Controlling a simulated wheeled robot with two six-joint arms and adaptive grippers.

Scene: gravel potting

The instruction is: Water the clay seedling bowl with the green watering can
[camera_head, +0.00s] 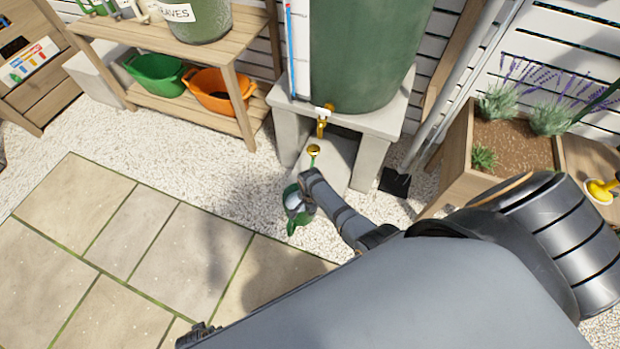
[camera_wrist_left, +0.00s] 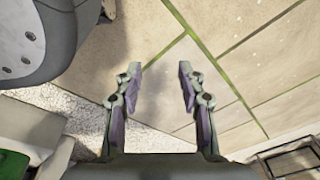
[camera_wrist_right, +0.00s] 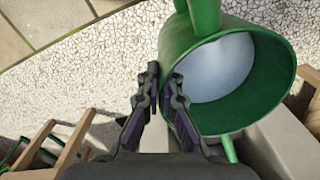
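The green watering can (camera_head: 292,222) is in front of the water barrel's stand, its spout and yellow rose (camera_head: 313,150) pointing toward the tap. In the right wrist view the can (camera_wrist_right: 265,85) shows its round opening with a smooth pale blue-grey surface inside. My right gripper (camera_head: 305,183) is at the can; its fingers (camera_wrist_right: 165,78) are close together at the can's side and appear closed on it. The exact grip point is hidden. My left gripper (camera_wrist_left: 158,75) is open and empty above the paving. I see no clay seedling bowl.
The green barrel (camera_head: 362,50) with a brass tap (camera_head: 321,122) stands on a concrete stand (camera_head: 375,120). A wooden shelf (camera_head: 185,55) holds green and orange tubs. A lavender planter (camera_head: 460,150) is at right. Paving (camera_head: 150,240) at left is clear.

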